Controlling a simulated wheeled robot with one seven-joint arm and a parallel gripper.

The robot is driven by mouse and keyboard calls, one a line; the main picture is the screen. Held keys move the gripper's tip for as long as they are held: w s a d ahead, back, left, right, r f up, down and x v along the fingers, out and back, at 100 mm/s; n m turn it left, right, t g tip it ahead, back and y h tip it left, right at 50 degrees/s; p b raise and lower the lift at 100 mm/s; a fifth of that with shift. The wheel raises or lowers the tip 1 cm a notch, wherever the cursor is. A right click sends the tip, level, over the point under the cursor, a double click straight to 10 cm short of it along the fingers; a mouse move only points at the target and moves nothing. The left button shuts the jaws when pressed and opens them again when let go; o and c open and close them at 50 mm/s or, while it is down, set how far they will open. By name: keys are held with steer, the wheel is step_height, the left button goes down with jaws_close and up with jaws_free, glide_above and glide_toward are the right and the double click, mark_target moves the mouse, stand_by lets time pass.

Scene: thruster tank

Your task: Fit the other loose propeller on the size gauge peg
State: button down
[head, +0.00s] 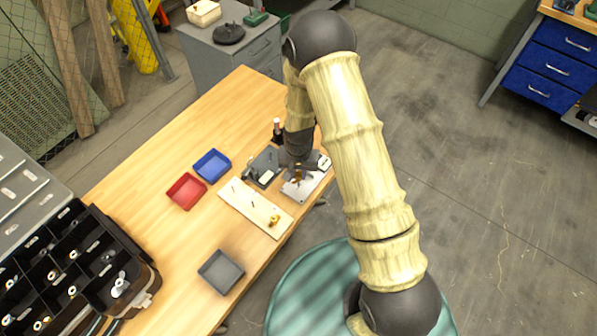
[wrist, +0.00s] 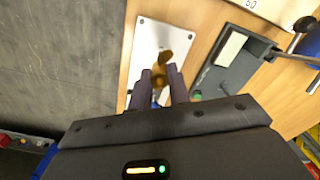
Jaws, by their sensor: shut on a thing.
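My gripper (wrist: 161,78) is shut on a brass-coloured propeller (wrist: 164,60), held between its two fingertips. In the head view the held propeller (head: 298,173) shows just under my wrist, over a pale metal plate (head: 306,188). I cannot tell whether the propeller touches the plate. The plate (wrist: 150,40) also shows behind the fingers in the wrist view. A pale board with thin upright pegs (head: 246,203) lies left of the plate. Another brass propeller (head: 274,220) is at that board's front right end. I cannot tell for certain which peg is the size gauge peg.
A grey fixture (head: 264,168) stands close beside my gripper, with a dark upright post (head: 277,128) behind it. Blue (head: 212,166), red (head: 187,191) and grey (head: 221,272) trays lie on the table. A black organizer (head: 75,265) fills the left end. Bare wood lies between.

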steer(key=shift+f+b, duration=1.8)
steer(key=shift+f, duration=0.75)
stand_by(1.0)
steer(key=c, duration=1.2)
jaws_free()
steer(key=shift+c, duration=0.2)
steer(key=shift+r, duration=0.15)
step_height(320, 180, up, 17)
steer(key=b, duration=0.1)
steer(key=shift+b, duration=0.3)
steer(key=shift+r, duration=0.1)
step_height(320, 180, up, 4)
steer(key=p, duration=0.4)
glide_above(299, 181)
steer(key=shift+w, duration=0.45)
